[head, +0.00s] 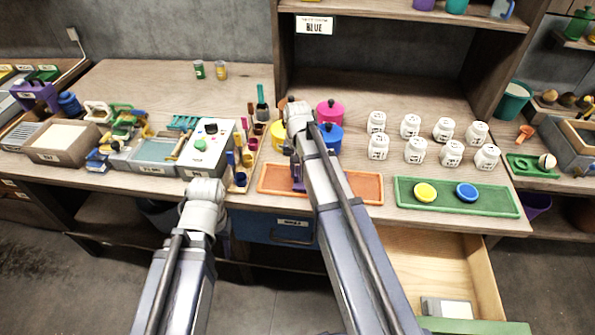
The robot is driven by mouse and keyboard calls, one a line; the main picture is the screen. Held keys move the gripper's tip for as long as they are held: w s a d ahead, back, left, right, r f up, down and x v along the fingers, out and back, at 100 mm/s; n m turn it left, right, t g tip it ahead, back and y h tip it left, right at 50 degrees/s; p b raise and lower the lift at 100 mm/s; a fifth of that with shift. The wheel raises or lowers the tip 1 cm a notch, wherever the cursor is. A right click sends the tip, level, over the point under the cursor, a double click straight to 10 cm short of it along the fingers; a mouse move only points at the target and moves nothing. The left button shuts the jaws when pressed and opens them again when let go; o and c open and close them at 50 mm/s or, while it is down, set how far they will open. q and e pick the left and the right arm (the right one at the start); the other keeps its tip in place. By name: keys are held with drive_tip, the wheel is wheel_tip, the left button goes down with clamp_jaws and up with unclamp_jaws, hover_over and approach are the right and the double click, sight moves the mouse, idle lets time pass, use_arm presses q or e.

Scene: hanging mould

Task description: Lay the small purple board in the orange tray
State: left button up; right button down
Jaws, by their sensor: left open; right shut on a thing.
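The orange tray (366,187) lies flat near the front edge of the table, its middle covered by my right arm. My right gripper (297,168) is over the left half of the tray, mostly hidden by its own wrist. It is shut on a small purple piece (298,184), seemingly the purple board; only a narrow upright part shows, and I cannot tell whether it touches the tray. My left gripper (224,232) is open, low in front of the table edge, and largely hidden behind its wrist.
A green tray (494,198) with yellow and blue discs lies right of the orange tray. White jars (416,150) and coloured pots (328,137) stand behind. A grey box (207,147) and a rack of tools are left. An open drawer (476,270) juts out below right.

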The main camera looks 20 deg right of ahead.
drive_tip(key=shift+f+b, duration=0.35)
idle(0.4)
drive_tip(key=c, duration=0.7)
unclamp_jaws()
drive_tip(key=shift+c, duration=0.2)
drive_tip(key=shift+r, duration=0.1)
wheel_tip(320, 180, up, 8)
drive_tip(key=p, duration=0.8)
drive_tip(key=shift+f, duration=0.2)
drive_tip(key=s+a+n+h, duration=0.1)
drive_tip(key=s+a+n, duration=0.8)
drive_tip(key=s+a, duration=0.7)
drive_tip(key=s, duration=0.3)
drive_tip(key=shift+s, duration=0.35)
